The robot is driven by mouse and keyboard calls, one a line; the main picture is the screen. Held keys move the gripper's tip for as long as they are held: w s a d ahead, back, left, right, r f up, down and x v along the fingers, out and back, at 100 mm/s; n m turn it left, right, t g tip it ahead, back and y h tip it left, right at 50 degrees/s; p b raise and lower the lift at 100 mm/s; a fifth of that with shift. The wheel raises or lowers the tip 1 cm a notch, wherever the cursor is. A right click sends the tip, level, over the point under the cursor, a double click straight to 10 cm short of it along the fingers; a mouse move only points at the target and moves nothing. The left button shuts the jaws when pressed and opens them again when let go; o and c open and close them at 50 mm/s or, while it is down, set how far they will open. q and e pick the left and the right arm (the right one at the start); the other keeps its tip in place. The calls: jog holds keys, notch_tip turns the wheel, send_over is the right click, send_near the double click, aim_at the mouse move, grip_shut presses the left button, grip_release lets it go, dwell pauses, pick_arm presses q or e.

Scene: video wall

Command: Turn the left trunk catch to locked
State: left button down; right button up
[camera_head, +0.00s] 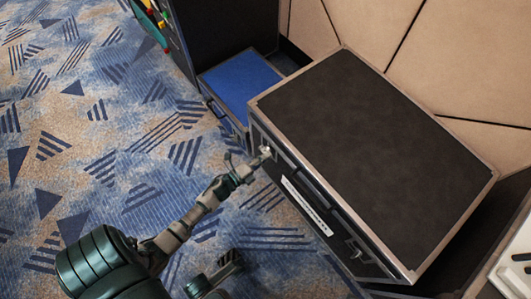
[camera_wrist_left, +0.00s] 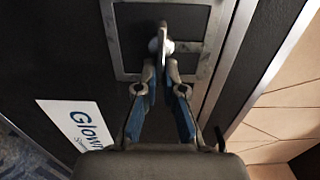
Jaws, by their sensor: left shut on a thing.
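The trunk (camera_head: 375,160) is a large dark case with metal edges, lying with its black lid up. The left trunk catch (camera_head: 265,151) is a small light metal piece near the left end of its front face. In the left wrist view the catch (camera_wrist_left: 161,42) is a pale upright tab on a recessed metal plate (camera_wrist_left: 195,62). My left gripper (camera_head: 249,166) is at the catch, and its fingertips (camera_wrist_left: 160,68) are closed on the tab's lower part. The fingertips hide that part. The right catch (camera_head: 355,248) sits near the other end of the front face.
A white label (camera_head: 305,205) and a dark handle (camera_head: 308,184) are on the trunk's front. A blue-topped case (camera_head: 240,84) stands close behind the left end. A beige padded wall (camera_head: 440,60) is behind. Patterned blue carpet (camera_head: 80,140) on the left is open.

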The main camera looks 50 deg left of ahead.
pick_arm(q)
jog(key=c, duration=1.4)
grip_release()
jog(key=shift+w+f, duration=0.1)
jog(key=shift+o, duration=0.5)
jog(key=shift+a, duration=0.1)
jog(key=s, duration=1.2)
jog(key=shift+a, duration=0.45)
jog(key=shift+w+f, duration=0.1)
